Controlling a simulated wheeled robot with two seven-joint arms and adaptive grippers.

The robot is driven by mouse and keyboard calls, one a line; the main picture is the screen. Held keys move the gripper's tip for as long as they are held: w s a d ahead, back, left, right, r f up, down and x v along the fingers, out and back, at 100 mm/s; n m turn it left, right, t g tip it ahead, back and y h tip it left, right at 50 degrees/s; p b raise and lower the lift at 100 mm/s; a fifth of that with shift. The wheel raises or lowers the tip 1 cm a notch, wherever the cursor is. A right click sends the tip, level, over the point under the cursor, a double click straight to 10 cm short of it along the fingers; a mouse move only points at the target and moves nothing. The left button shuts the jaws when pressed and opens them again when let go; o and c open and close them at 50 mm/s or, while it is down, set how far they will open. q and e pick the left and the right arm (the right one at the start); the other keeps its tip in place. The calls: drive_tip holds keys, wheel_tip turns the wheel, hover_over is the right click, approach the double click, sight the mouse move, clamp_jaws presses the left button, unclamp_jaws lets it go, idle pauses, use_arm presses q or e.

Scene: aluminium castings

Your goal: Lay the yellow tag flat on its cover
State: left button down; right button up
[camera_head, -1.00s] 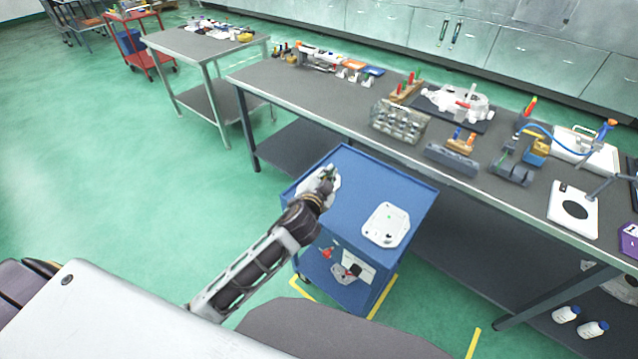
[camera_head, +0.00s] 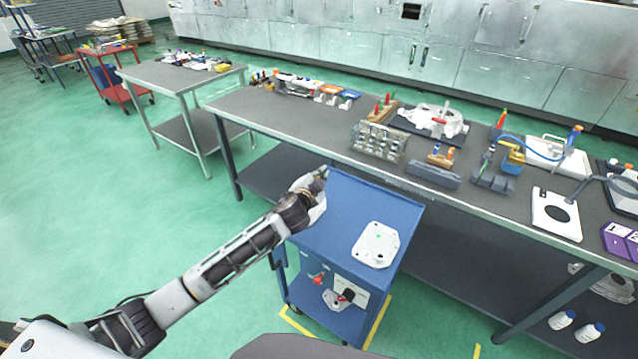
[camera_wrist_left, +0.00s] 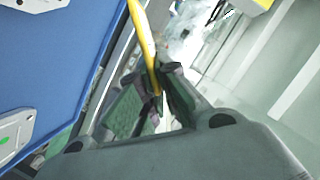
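The yellow tag (camera_wrist_left: 146,45) shows in the left wrist view as a thin, slightly bent strip seen nearly edge-on. Its lower end is between the green-padded fingers of my left gripper (camera_wrist_left: 157,92), which are closed on it. In the head view my left gripper (camera_head: 318,183) is at the back-left corner of the blue cart; the tag is not distinguishable there. The cover (camera_head: 376,246), a pale plate with a small green spot, lies flat on the cart's right side, apart from the gripper. Its edge also shows in the left wrist view (camera_wrist_left: 14,118). My right gripper is out of view.
The blue cart top (camera_head: 345,212) is otherwise clear, with a raised rim. Behind it stands a long grey bench (camera_head: 300,125) with castings, a clear-sided block (camera_head: 378,142) and tools. A lower cart shelf holds small parts (camera_head: 338,298).

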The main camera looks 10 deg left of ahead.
use_arm(q)
drive_tip(key=w+a+f+m+h, duration=0.1)
drive_tip(key=w+a+f, duration=0.1)
drive_tip(key=f, duration=0.5)
drive_tip(key=shift+w+m, duration=0.3)
drive_tip(key=shift+w, duration=0.35)
drive_tip(key=shift+f, duration=0.15)
